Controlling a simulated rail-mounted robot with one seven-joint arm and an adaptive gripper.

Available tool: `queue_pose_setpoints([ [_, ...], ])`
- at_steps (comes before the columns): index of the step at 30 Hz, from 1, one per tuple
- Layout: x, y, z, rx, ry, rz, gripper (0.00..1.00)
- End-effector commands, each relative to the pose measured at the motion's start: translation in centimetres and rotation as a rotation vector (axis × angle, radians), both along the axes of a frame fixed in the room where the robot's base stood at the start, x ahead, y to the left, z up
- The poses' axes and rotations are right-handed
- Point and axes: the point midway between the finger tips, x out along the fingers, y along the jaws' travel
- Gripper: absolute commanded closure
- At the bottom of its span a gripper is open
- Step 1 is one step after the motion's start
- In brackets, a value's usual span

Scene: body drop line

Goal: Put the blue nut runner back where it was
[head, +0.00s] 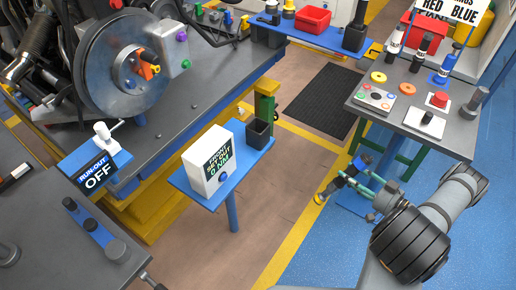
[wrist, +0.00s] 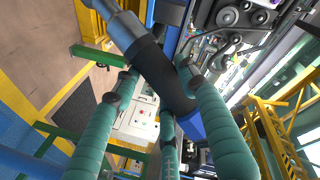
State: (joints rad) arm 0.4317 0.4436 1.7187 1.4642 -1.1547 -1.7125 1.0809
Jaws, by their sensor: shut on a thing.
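My gripper (head: 361,186) is shut on a tool with a black body and blue parts, which I take to be the blue nut runner (head: 342,181). It is held tilted in the air over the floor, left of the right-hand grey table, with a yellow end pointing down-left. In the wrist view the green fingers close around the tool's black grip (wrist: 160,75); its blue part is partly hidden. A RED/BLUE sign (head: 448,14) stands at the right table's back. Upright tools stand before it, including a blue-based one (head: 441,75). The nut runner's former place cannot be told.
The right table (head: 455,140) carries a button panel (head: 376,101), a red button box (head: 439,100) and a grey post. A blue shelf with a white display box (head: 208,162) stands to the left. A blue shelf with a red bin (head: 312,19) is at the back. Open floor lies between.

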Motion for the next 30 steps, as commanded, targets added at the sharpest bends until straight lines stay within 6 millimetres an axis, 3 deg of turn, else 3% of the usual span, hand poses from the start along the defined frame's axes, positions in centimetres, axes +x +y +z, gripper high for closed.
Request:
queue_pose_setpoints([
  [3, 5.0, 1.8, 1.1, -0.1, -0.046, -0.025, 1.0],
  [8, 11.2, 5.5, 4.3, -0.226, -0.093, -0.064, 1.0],
  [15, 18.6, 14.6, 11.6, -0.392, -0.158, -0.081, 1.0],
  [19, 20.7, 20.6, 16.5, -0.462, -0.192, -0.068, 1.0],
  [24, 21.4, 27.2, 21.9, -0.525, -0.222, -0.036, 1.0],
  [30, 21.0, 31.4, 25.6, -0.563, -0.238, -0.007, 1.0],
])
